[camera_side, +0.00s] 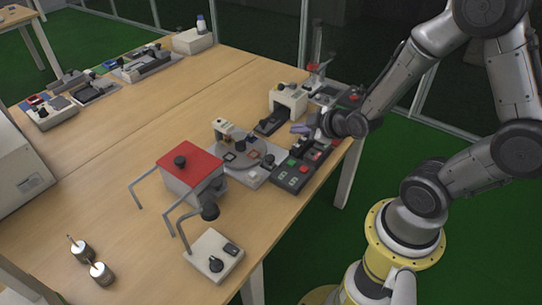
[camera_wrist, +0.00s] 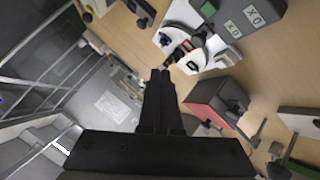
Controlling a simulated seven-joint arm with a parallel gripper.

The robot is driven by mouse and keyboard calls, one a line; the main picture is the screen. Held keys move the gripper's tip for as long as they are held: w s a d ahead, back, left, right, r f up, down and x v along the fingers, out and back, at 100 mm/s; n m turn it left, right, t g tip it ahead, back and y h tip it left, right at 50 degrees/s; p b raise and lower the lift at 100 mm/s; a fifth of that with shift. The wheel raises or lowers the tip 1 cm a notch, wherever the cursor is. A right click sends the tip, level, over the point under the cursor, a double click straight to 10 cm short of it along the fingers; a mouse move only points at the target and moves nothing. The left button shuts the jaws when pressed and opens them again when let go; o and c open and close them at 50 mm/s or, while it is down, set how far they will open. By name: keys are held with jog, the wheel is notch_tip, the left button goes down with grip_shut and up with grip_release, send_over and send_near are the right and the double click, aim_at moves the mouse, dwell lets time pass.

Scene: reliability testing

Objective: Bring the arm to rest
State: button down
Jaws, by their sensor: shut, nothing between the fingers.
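My gripper (camera_wrist: 161,75) points forward in the wrist view, its two dark fingers close together with nothing between them. In the side view my arm comes in from the right, and its wrist end hangs over the right edge of the wooden table (camera_side: 120,150). There my gripper (camera_side: 302,129) is small and partly lost among the devices around it. I cannot tell whether it touches any of them. The dark control box with buttons (camera_side: 298,172) is close below it in the side view. This box also shows at the top of the wrist view (camera_wrist: 252,17).
A red-topped box (camera_side: 188,160), a round-plate fixture (camera_side: 240,153) and a white arch-shaped device (camera_side: 292,97) stand near the table's right side. A white base with a bent arm (camera_side: 213,258) is in front. The left-middle tabletop is clear.

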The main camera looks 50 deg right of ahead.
jog(key=s+a+r+t+y, duration=0.1)
jog(key=a+r, duration=0.2)
jog(key=r, duration=0.5)
jog(key=s+a+r+y, duration=0.1)
jog(key=a+r, duration=0.2)
jog(key=r, duration=0.5)
jog(key=s+a+m+g, duration=0.2)
jog(key=s+m+g, duration=0.3)
jog(key=s, duration=1)
jog(key=shift+s+a+f+m+g+y, duration=0.15)
jog(key=shift+a+f+m+g+y, duration=0.15)
jog(key=shift+f+m+g+y, duration=0.15)
